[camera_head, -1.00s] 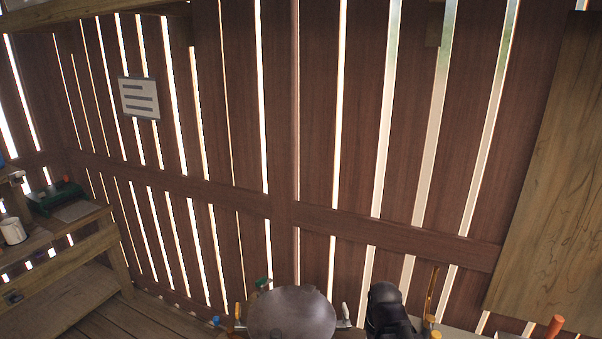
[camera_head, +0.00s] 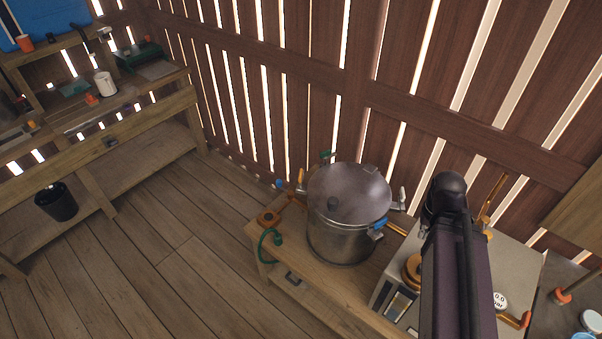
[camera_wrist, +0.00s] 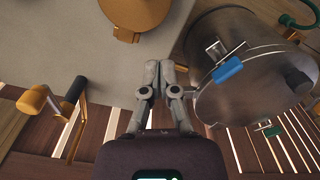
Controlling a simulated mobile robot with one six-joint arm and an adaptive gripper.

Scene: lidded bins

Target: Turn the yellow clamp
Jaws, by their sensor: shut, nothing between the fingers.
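A grey metal pot (camera_head: 342,238) with a domed lid (camera_head: 350,190) stands on a low wooden table. A small yellow clamp (camera_head: 301,177) shows at the lid's left edge, with a blue clamp (camera_head: 379,224) at its front right and a green one (camera_head: 325,155) behind. In the wrist view, my gripper (camera_wrist: 166,72) is shut and empty, to the left of the pot (camera_wrist: 250,75) in the picture. The blue clamp (camera_wrist: 228,69) and green clamp (camera_wrist: 272,130) show there; I cannot make out the yellow one. My arm hides my gripper in the head view.
A grey box (camera_head: 512,262) with orange-brown fittings stands right of the pot. A yellow-brown lever (camera_wrist: 36,100) shows at the wrist view's left. A green hose (camera_head: 264,246) lies left of the pot. A slatted wall is behind; the floor at left is open.

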